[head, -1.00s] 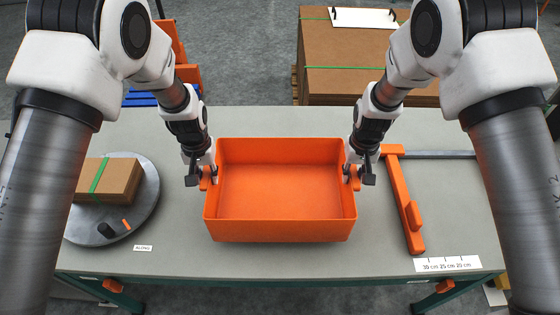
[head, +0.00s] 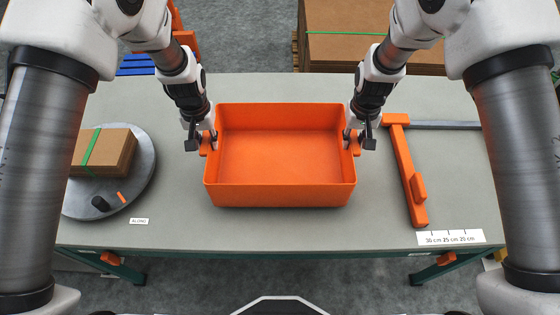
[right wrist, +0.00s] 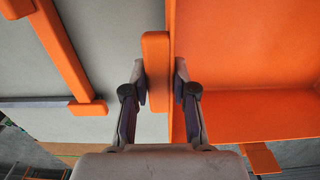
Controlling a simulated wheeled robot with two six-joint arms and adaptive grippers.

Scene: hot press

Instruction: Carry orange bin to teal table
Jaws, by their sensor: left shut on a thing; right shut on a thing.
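The empty orange bin (head: 280,195) is over the middle of a grey-topped table (head: 300,230) with dark teal legs. It looks level; I cannot tell whether its base touches the tabletop. My left gripper (head: 207,143) is shut on the tab at the bin's left side. My right gripper (head: 353,141) is shut on the tab at its right side. In the right wrist view, the right gripper's fingers (right wrist: 158,92) stand on either side of that orange tab, with the bin's inside (right wrist: 250,60) to the right.
A grey round plate (head: 140,185) with a brown box (head: 112,152) is at the table's left. An orange angled fence (head: 405,165) with a grey bar (head: 445,125) is at the right, near a scale label (head: 450,238). Cardboard boxes (head: 345,50) stand behind the table.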

